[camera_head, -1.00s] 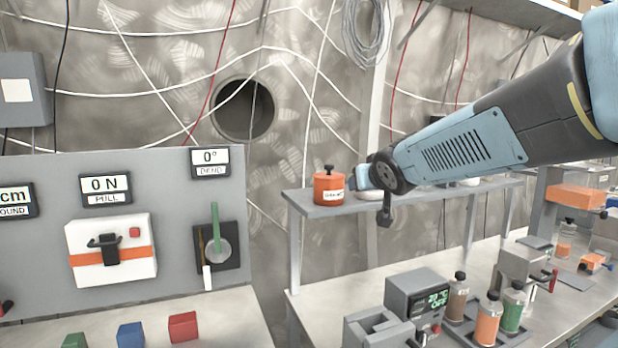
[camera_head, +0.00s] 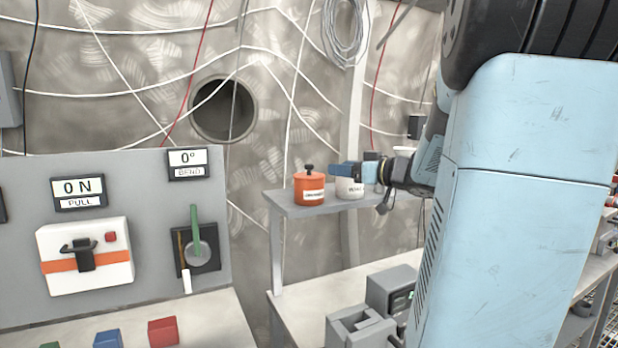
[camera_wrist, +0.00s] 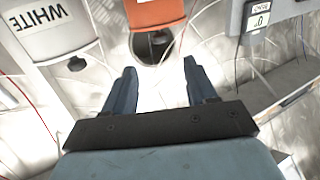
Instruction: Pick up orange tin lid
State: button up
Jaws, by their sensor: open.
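The orange tin (camera_head: 309,192) stands upright on the raised shelf, with a white label on its side. Its orange lid (camera_head: 309,176) is on it, topped by a black knob. My gripper (camera_head: 338,172) is open and empty, just right of the lid at about knob height, apart from it in the picture. In the wrist view, which is turned upside down, my two fingers (camera_wrist: 160,80) are spread wide. The orange tin (camera_wrist: 155,12) shows at the top edge, beyond and between them, and is partly cut off.
A white tin (camera_head: 350,189) stands right beside the orange one, partly behind my gripper; it also shows in the wrist view (camera_wrist: 48,28). The shelf (camera_head: 322,208) has a free edge at front. A grey panel (camera_head: 110,225) with switches stands left.

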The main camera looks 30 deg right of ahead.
aim_at(313, 165)
jog(key=x, duration=1.2)
jog(key=shift+w+a+f, duration=0.1)
jog(key=shift+w+a, duration=0.05)
jog(key=shift+w, duration=0.05)
jog(key=shift+c, duration=0.4)
grip_shut()
